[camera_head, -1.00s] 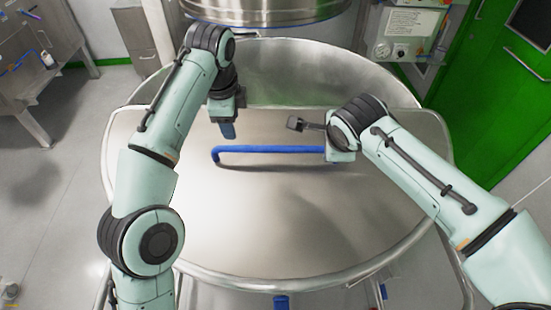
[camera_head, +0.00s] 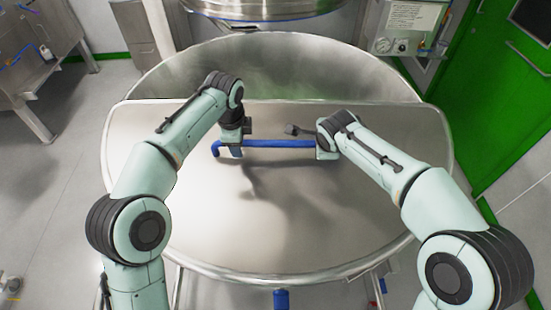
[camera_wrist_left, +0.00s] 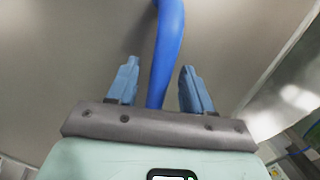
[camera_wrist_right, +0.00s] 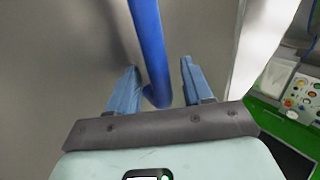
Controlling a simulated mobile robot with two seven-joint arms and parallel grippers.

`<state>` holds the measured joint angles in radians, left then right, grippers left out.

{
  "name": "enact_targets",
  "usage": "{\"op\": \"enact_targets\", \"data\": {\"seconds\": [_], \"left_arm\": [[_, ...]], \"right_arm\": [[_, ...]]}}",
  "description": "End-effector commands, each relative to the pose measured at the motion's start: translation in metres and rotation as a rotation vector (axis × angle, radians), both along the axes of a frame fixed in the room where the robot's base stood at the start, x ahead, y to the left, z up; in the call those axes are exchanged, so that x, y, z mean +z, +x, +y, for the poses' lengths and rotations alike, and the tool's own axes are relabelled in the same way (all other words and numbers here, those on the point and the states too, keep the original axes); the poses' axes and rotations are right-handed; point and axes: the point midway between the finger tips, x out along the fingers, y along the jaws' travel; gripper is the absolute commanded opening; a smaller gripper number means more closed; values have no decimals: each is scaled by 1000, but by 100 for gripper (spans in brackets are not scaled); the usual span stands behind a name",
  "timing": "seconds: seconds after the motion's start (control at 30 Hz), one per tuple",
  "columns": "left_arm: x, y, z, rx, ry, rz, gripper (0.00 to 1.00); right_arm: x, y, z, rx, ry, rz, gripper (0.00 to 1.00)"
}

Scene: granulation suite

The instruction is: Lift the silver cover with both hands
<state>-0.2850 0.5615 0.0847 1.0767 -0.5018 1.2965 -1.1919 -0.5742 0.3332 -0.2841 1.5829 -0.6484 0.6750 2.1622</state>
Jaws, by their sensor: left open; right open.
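The silver cover (camera_head: 200,220) is a flat metal lid over the front part of a large round vessel. A blue bar handle (camera_head: 280,143) runs across it near its back edge. My left gripper (camera_head: 236,152) is at the handle's left end. In the left wrist view the open fingers (camera_wrist_left: 158,88) stand on either side of the blue bar (camera_wrist_left: 168,40). My right gripper (camera_head: 325,158) is at the handle's right end. In the right wrist view its open fingers (camera_wrist_right: 160,88) are on either side of the bar (camera_wrist_right: 148,40). Contact cannot be told.
The vessel's open back part (camera_head: 290,72) lies behind the cover. A metal cylinder (camera_head: 265,12) hangs above it. A control box (camera_head: 405,45) and a green door (camera_head: 490,100) are at the right. A steel cabinet (camera_head: 30,60) stands at the far left.

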Motion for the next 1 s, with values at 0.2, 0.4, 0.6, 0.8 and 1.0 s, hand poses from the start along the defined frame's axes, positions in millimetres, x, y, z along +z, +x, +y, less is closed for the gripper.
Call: {"op": "enact_targets", "data": {"seconds": [0.2,0.4,0.6,0.8,1.0], "left_arm": [[-9,2,0,1,1,1,50],[-9,2,0,0,0,0,50],[-9,2,0,0,0,0,0],[-9,2,0,0,0,0,0],[-9,2,0,0,0,0,0]], "right_arm": [[-7,5,0,-1,1,-1,50],[-7,5,0,0,0,-1,50],[-7,5,0,0,0,-1,0],[-7,5,0,0,0,-1,0],[-7,5,0,0,0,-1,0]]}}
